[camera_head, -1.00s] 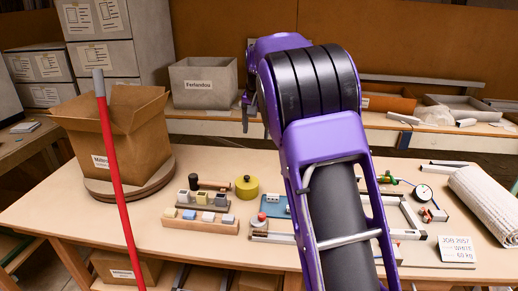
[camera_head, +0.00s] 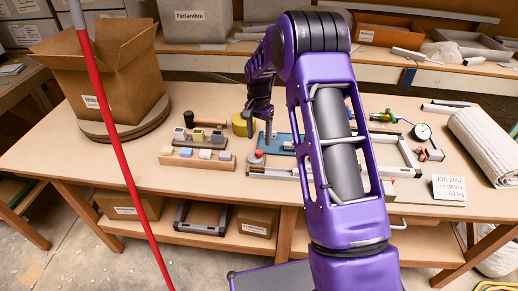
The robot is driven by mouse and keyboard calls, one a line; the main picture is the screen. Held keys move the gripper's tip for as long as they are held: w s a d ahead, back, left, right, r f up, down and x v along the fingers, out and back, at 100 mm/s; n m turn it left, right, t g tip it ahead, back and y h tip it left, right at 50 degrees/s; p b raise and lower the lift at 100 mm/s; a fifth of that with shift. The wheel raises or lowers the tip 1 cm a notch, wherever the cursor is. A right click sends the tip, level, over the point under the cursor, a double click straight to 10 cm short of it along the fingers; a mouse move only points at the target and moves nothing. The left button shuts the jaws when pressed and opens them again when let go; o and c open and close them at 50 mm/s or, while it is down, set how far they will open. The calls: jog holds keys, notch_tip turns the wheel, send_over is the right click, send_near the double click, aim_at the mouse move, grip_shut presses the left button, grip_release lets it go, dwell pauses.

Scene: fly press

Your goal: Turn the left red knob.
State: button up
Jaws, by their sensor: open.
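A small red knob (camera_head: 258,153) sits on a round grey base at the left end of a metal frame on the workbench. My gripper (camera_head: 259,134) hangs above and slightly behind it in the picture, pointing down, with its dark fingers apart and empty. It looks clear of the knob, but the height is hard to tell. Another red part (camera_head: 421,154) shows at the right, below the pressure gauge (camera_head: 422,131). My purple arm hides part of the middle of the bench.
A blue plate (camera_head: 283,147) lies behind the knob, and a yellow round container (camera_head: 239,125) stands to its left. Wooden blocks with small coloured pieces (camera_head: 190,164) lie further left. A cardboard box (camera_head: 105,85) and a rolled white mat (camera_head: 488,145) flank the bench. A red pole (camera_head: 115,145) crosses the left.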

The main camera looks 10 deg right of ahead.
aim_at(259, 151)
notch_tip(259, 151, down, 6)
jog(key=shift+f, duration=0.1)
jog(key=shift+c, duration=0.4)
grip_shut()
